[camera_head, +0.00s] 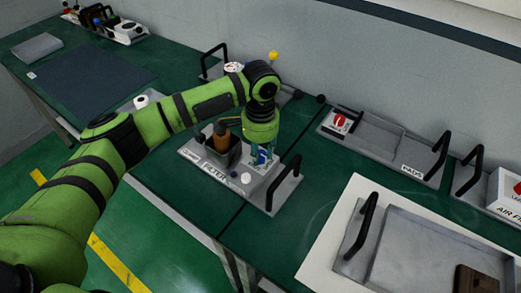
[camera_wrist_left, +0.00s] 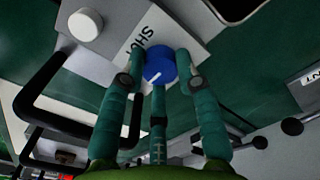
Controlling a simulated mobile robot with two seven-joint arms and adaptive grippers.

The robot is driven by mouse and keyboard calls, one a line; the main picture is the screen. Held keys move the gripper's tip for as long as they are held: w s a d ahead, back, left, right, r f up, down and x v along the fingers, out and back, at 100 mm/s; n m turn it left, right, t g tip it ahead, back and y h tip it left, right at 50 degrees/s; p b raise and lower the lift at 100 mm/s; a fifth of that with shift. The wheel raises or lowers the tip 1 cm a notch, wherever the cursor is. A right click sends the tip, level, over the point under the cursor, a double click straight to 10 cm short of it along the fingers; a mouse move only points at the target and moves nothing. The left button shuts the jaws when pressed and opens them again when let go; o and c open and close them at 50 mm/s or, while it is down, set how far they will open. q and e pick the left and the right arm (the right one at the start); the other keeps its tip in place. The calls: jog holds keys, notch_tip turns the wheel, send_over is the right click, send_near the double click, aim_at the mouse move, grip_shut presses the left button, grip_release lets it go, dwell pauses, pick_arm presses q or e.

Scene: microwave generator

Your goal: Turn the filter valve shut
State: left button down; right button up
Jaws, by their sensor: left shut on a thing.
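The filter unit is a grey plate marked FILTER (camera_head: 214,171) on the green bench, with a dark holder and an orange-brown cylinder (camera_head: 221,136) on it. The blue round valve knob (camera_wrist_left: 159,64) with a white pointer line shows in the left wrist view, beside a partly hidden label that seems to read SHUT. My left gripper (camera_head: 262,157) reaches down over the right part of the filter unit. In the wrist view its teal fingers (camera_wrist_left: 157,76) are shut around the knob. My right gripper is not in view.
A white knob (camera_head: 246,178) stands near the valve. A black handle (camera_head: 283,183) rises at the plate's right end. To the right are a grey tray with a red knob (camera_head: 339,120) and a large metal tray (camera_head: 420,262). A dark mat (camera_head: 85,82) lies at left.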

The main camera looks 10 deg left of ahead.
pick_arm(q)
jog(key=shift+m+p, duration=0.3)
jog(key=shift+p, duration=0.05)
jog(key=m+p, duration=0.2)
jog(key=shift+r+p, duration=0.15)
jog(key=shift+p, duration=0.15)
jog(key=shift+m+p, duration=0.65)
jog(key=shift+m, duration=0.45)
jog(key=m+p, duration=0.1)
jog(key=m, duration=0.1)
jog(key=shift+m, duration=0.4)
jog(key=m+p, duration=0.1)
jog(key=m, duration=0.3)
jog(key=shift+p, duration=0.4)
jog(key=m, duration=0.6)
jog(key=shift+m, duration=0.3)
